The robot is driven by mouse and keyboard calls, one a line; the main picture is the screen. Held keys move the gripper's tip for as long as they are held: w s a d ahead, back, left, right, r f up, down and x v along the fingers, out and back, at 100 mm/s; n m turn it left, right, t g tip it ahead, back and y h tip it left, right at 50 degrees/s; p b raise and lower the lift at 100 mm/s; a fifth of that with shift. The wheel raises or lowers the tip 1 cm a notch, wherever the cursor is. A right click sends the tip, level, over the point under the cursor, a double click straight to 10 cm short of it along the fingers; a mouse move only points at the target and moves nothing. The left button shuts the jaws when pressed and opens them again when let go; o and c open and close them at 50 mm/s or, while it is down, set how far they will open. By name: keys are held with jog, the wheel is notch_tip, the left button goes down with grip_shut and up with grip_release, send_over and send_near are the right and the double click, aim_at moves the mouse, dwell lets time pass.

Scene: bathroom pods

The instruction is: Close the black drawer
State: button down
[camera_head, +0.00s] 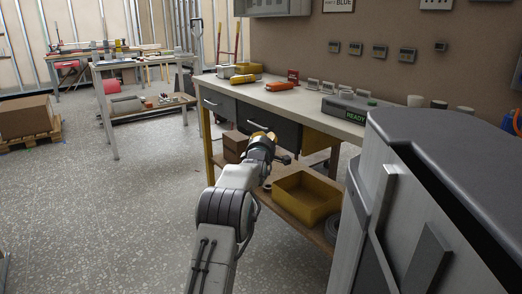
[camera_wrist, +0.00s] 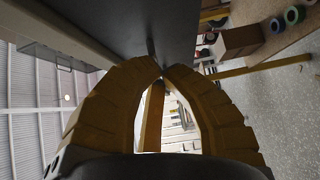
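The black drawer (camera_head: 278,126) is under the workbench top, right of a grey drawer (camera_head: 216,103), and has a pale bar handle. How far it stands open is hard to tell. My gripper (camera_head: 268,137) is low in front of it, overlapping its lower part in the head view. In the wrist view, the yellow fingers of my gripper (camera_wrist: 162,70) curve together and their tips meet, with nothing seen between them. A dark flat panel (camera_wrist: 165,25), probably the drawer, lies just beyond the tips; contact is unclear.
The workbench top (camera_head: 255,95) holds tools and a green-lit READY box (camera_head: 347,109).

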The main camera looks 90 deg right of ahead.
jog(key=a, duration=0.8)
jog(key=shift+w+a+p, duration=0.4)
jog(key=shift+r, duration=0.1)
